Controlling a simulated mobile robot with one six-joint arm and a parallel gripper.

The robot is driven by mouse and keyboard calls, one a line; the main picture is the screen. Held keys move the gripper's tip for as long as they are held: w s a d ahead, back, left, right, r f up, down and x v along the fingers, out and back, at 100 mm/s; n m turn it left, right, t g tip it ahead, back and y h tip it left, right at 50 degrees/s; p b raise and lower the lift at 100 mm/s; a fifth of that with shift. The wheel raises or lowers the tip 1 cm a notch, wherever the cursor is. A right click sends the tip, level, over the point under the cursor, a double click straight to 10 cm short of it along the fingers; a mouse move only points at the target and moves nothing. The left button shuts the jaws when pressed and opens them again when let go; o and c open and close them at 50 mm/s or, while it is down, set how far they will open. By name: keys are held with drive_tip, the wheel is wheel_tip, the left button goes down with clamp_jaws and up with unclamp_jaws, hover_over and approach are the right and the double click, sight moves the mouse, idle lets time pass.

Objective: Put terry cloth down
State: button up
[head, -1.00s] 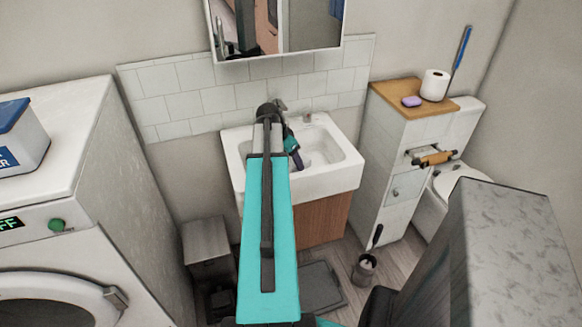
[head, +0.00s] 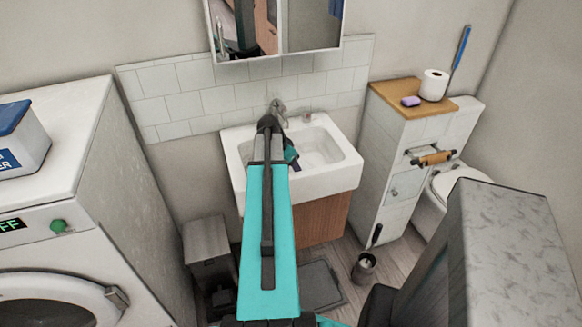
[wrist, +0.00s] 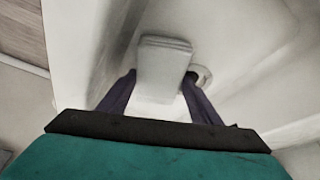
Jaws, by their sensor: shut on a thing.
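In the wrist view a pale, folded block-like cloth (wrist: 165,62), which I take as the terry cloth, sits between the two dark purple fingers of my gripper (wrist: 160,80). My gripper is shut on it. The white sink basin (wrist: 240,85) lies around and below it, and a round drain shows just right of the cloth. In the head view my gripper (head: 296,164) is over the left part of the sink (head: 335,183), partly behind my arm. The cloth cannot be made out there. Whether the cloth touches the basin I cannot tell.
The faucet (head: 278,110) stands at the back of the sink, close behind my arm. A mirror (head: 280,28) hangs above. A white cabinet (head: 385,165) with a wooden top stands right, a washing machine (head: 60,210) left. The right side of the basin is clear.

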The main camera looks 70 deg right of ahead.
drive_tip(key=shift+f, duration=0.2)
drive_tip(key=o, duration=1)
drive_tip(key=shift+o, duration=0.2)
drive_tip(key=shift+r, duration=0.15)
drive_tip(key=b+v, duration=0.2)
drive_tip(key=v, duration=1)
drive_tip(key=shift+r, duration=0.15)
